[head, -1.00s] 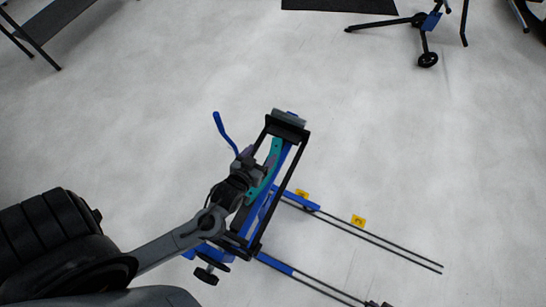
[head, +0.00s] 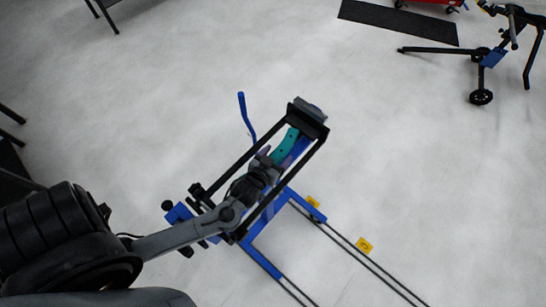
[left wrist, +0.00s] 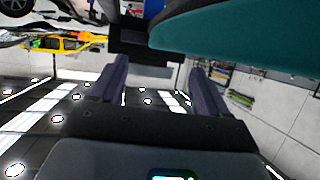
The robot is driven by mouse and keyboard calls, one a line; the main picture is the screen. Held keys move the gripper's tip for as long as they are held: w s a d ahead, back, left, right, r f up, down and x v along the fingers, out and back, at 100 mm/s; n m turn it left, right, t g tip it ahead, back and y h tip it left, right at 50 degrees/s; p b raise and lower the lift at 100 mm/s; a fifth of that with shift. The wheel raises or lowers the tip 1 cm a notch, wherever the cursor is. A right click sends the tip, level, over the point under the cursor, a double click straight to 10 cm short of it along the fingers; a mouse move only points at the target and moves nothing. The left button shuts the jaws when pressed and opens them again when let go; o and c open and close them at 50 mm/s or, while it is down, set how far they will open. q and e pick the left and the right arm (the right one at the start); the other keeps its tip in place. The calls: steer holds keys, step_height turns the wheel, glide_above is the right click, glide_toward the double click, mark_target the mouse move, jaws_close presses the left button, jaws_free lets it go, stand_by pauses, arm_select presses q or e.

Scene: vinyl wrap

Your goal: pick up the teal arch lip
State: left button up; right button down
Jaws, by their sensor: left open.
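The teal arch lip (head: 287,143) lies in the upper part of the blue and black stand (head: 305,158) in the head view. My left gripper (head: 265,155) is over the stand and hides the lip's lower part. In the left wrist view the lip (left wrist: 245,35) fills the upper right, close to the camera. The two fingers of my left gripper (left wrist: 158,85) are spread with a gap between them, and the lip is not between them. My right gripper is not in view.
Black rods (head: 362,258) run along the floor from the stand to the lower right, beside yellow markers (head: 364,244). A blue handle (head: 246,115) sticks up at the stand's left. Another wheeled stand (head: 492,57) is at upper right. The pale floor between is clear.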

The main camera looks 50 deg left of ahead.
mark_target(286, 144)
arm_select(q)
steer(key=shift+x, duration=3.25)
steer(key=shift+s+a+f, duration=0.1)
steer(key=shift+a+f, duration=0.05)
steer(key=shift+c, duration=0.2)
steer(key=c, duration=1.1)
